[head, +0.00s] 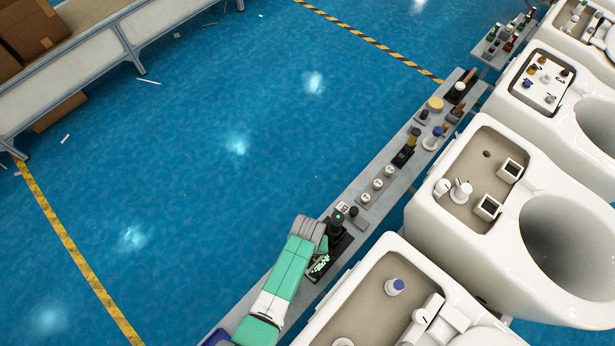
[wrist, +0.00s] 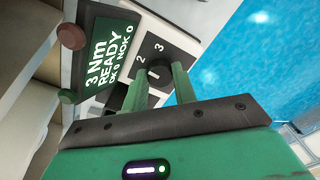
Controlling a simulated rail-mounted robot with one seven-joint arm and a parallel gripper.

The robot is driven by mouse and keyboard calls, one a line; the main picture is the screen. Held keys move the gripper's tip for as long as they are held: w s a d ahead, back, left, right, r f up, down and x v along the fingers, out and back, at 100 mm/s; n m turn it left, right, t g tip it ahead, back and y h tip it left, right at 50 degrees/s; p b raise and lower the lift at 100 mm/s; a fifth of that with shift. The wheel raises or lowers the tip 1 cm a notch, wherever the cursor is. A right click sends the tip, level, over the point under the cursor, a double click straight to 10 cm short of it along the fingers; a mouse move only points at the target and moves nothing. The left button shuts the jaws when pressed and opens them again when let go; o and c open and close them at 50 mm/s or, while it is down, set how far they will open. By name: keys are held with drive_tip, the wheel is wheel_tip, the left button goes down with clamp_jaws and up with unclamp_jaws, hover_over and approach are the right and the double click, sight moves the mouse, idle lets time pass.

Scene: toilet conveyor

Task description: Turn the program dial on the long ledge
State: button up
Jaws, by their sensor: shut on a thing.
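The fingers and dark palm bar hide part of the plate. In the head view my gripper (head: 335,226) is over the long grey ledge (head: 402,188), and I cannot make out the dial there.
A dark display (wrist: 103,58) reading "3 Nm READY OK 0 NOK 0" is beside the dial; it also shows in the head view (head: 320,266). White round buttons (head: 377,184) and other controls line the ledge. White toilets (head: 545,245) stand close at right. Blue floor at left is open.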

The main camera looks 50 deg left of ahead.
drive_tip(key=m+p, duration=0.1)
drive_tip(key=m, duration=0.4)
drive_tip(key=shift+m, duration=0.4)
drive_tip(key=m, duration=0.5)
drive_tip(key=shift+p, duration=0.4)
drive_tip(key=shift+m, duration=0.3)
drive_tip(key=o, duration=1)
drive_tip(key=shift+r+p, duration=1.4)
drive_tip(key=shift+r, duration=2.55)
